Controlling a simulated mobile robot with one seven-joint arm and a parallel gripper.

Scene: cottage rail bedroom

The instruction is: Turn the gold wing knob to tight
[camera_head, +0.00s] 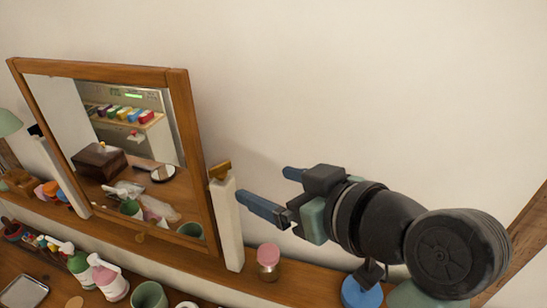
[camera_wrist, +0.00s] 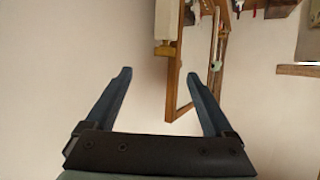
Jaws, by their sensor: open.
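The gold wing knob (camera_head: 220,170) sits at the top of a white post (camera_head: 229,220), beside the right side of the wood-framed mirror (camera_head: 190,150). My gripper (camera_head: 264,184) is right of the knob, open and empty, with its blue fingers pointing left toward the post. In the head view a gap shows between the nearer fingertip and the knob. In the wrist view the scene looks upside down. There the knob (camera_wrist: 165,47) shows beyond my fingertips (camera_wrist: 159,73), between their lines, at the end of the white post (camera_wrist: 166,18). The knob's exact wing angle is too small to tell.
A pink-lidded jar (camera_head: 268,262) stands on the wooden shelf (camera_head: 205,255), below my gripper. A green cup (camera_head: 149,297) and a pink pump bottle (camera_head: 110,282) are at lower left. A plain wall is behind; the space above my gripper is clear.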

